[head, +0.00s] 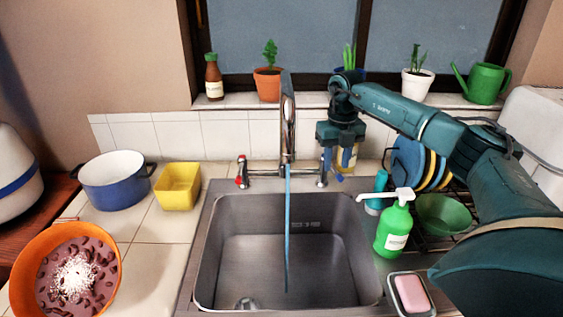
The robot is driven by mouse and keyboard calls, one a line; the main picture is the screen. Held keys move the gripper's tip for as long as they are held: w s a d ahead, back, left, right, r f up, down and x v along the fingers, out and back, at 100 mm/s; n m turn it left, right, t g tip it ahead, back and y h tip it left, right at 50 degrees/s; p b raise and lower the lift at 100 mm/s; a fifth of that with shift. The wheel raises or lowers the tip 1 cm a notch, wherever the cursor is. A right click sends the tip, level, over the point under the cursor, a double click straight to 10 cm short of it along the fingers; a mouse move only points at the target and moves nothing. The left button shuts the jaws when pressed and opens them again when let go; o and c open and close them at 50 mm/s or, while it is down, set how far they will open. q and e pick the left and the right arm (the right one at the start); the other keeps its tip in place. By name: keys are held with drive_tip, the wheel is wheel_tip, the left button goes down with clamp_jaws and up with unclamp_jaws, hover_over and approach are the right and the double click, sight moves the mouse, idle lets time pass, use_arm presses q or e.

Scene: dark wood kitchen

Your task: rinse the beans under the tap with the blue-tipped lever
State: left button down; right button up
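Dark red-brown beans (52,268) lie in an orange bowl (113,262) at the lower left, with a white patch in their middle. The tap (288,115) stands behind the sink, and a blue stream of water (287,230) falls from it into the basin. The blue-tipped lever (337,178) is at the tap's right; a red-tipped lever (241,180) is at its left. My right gripper (340,161) points down just above the blue tip, its fingers apart. I cannot tell whether it touches the lever. My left gripper is not in view.
The steel sink (212,250) is empty apart from the stream. A green soap bottle (392,232), pink soap (410,293) and a dish rack with plates (410,162) stand right. A yellow tub (177,187) and a blue pot (112,185) stand left. Potted plants (267,84) line the sill.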

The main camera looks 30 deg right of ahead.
wheel_tip(320, 180, up, 10)
drive_tip(key=shift+r+b, duration=0.2)
drive_tip(key=shift+b, duration=0.1)
drive_tip(key=shift+s, duration=0.1)
